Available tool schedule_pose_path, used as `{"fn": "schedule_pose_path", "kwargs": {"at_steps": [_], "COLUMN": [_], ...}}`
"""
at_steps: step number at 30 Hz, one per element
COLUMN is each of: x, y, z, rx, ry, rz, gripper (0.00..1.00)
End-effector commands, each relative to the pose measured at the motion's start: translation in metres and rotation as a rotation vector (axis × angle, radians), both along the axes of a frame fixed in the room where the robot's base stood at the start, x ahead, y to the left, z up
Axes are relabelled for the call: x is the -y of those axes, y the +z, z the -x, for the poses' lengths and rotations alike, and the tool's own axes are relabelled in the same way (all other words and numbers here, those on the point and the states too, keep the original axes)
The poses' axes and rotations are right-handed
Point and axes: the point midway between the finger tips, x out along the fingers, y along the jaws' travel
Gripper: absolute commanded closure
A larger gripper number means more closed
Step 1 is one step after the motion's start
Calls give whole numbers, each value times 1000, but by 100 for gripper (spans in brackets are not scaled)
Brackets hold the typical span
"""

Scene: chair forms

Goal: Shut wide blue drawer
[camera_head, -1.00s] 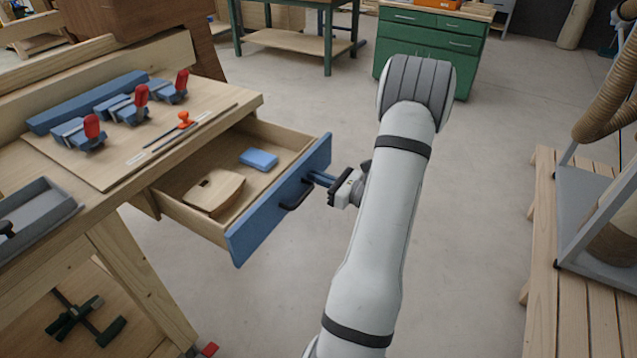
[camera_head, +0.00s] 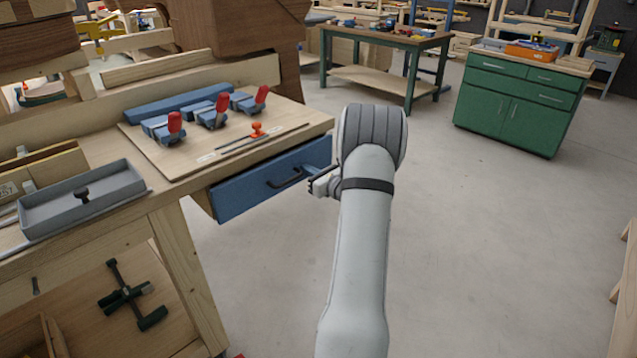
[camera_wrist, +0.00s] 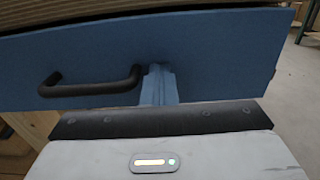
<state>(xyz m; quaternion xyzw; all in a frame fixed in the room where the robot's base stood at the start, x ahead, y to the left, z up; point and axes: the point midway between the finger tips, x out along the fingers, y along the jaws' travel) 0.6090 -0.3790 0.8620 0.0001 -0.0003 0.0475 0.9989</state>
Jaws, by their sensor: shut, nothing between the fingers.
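The wide blue drawer (camera_head: 245,193) sits under the workbench top, its blue front close to the bench edge. A short stretch of its wooden side shows at the left, and its inside is hidden. Its black bar handle (camera_head: 286,178) also shows in the wrist view (camera_wrist: 92,87). My gripper (camera_wrist: 158,72) is shut and empty, its blue fingers pointing at the drawer front just right of the handle. The fingertips appear to touch the front. In the head view, my wrist partly covers the drawer's right end, and the fingers are hard to make out.
The bench top (camera_head: 160,205) holds blue clamps with red handles (camera_head: 212,112) on a board and a grey tray (camera_head: 85,200). A green cabinet (camera_head: 520,100) and a green-legged table (camera_head: 385,60) stand behind.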

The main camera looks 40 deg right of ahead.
Motion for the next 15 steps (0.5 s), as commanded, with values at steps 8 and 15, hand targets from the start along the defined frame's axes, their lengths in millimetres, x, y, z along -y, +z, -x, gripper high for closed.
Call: {"fn": "schedule_pose_path", "kwargs": {"at_steps": [8, 15], "x": [6, 8], "y": [1, 3], "z": [-15, -16], "rx": [1, 4], "ry": [-13, -17], "rz": [1, 3], "gripper": [100, 100]}}
